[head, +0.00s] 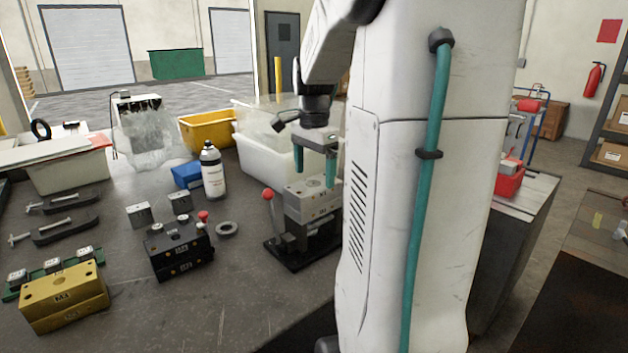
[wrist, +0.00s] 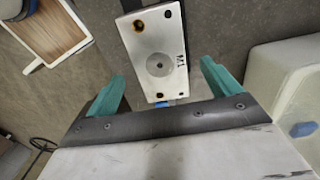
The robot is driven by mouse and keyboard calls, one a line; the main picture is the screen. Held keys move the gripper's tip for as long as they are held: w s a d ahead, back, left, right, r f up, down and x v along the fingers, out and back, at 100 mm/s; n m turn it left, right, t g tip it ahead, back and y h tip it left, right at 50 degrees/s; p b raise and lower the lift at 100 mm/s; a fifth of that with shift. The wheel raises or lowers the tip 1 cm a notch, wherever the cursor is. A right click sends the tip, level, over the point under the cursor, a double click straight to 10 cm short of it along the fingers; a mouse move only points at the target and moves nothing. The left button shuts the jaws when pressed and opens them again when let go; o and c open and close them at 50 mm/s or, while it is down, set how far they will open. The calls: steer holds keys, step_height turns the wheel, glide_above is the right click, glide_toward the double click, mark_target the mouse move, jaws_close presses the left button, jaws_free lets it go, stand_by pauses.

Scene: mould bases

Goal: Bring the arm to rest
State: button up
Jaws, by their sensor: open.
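My gripper (head: 314,163) has two teal fingers and points down, open and empty. In the head view it is just above a silver mould block (head: 312,200) that sits on a black fixture (head: 300,245) with a red-knobbed lever. In the wrist view the top of the silver block (wrist: 155,55) shows beyond and between the open fingers (wrist: 163,92), with a round hole in its middle and smaller holes near its corners. A gap shows between the fingers and the block. My white arm column hides part of the fixture's right side.
A white bin (head: 262,160) stands behind the fixture. A white bottle (head: 213,172), a black mould base (head: 180,250), a metal ring (head: 228,229) and a gold mould base (head: 65,298) are on the dark table (head: 180,315). The table's front middle is clear.

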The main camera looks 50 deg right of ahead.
steer(key=shift+r, duration=2.25)
steer(key=shift+f+n, duration=0.1)
steer(key=shift+n, duration=0.5)
steer(key=a+f+n, duration=0.1)
steer(key=s+a+f+n, duration=0.1)
steer(key=shift+s+a+n, duration=0.25)
steer(key=shift+s+n, duration=0.05)
steer(key=shift+n, duration=0.1)
steer(key=s+a+f+n, duration=0.1)
steer(key=s+a+n, duration=0.2)
steer(key=a, duration=0.6)
steer(key=s+a+f+n+t, duration=0.1)
steer(key=s+a+n, duration=0.3)
steer(key=a+n, duration=0.4)
steer(key=s+a+f+n, duration=0.2)
steer(key=s+a+n, duration=0.2)
steer(key=a, duration=0.6)
steer(key=shift+a+n, duration=0.35)
steer(key=shift+n, duration=0.45)
